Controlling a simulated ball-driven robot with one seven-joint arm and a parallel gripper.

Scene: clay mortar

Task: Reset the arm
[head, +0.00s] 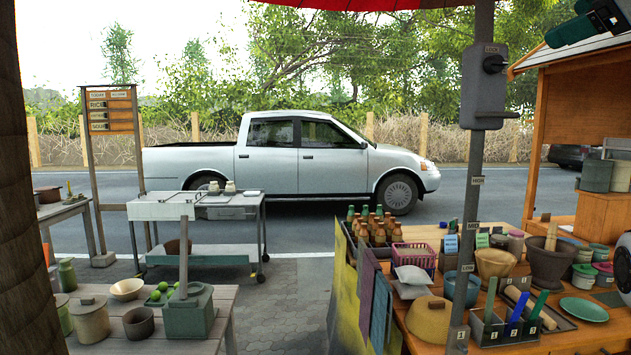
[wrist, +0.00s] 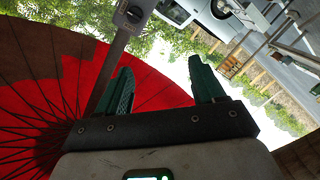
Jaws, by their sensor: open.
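My gripper (wrist: 163,82) shows in the wrist view with its two green fingers spread apart and nothing between them. It is raised in the air, with the underside of a red umbrella (wrist: 45,100) behind it. In the head view, part of my gripper (head: 572,30) shows at the top right corner, high above the stall counter and near the edge of the wooden roof. A dark clay mortar (head: 547,266) with a wooden pestle (head: 551,237) in it stands on the right counter, well below my gripper.
A grey post with a switch box (head: 484,90) rises at the counter's left part; the box also shows in the wrist view (wrist: 133,14). Bottles (head: 378,232), bowls and a utensil caddy (head: 505,330) crowd the counter. A paved gap (head: 290,300) separates it from the left table (head: 150,345).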

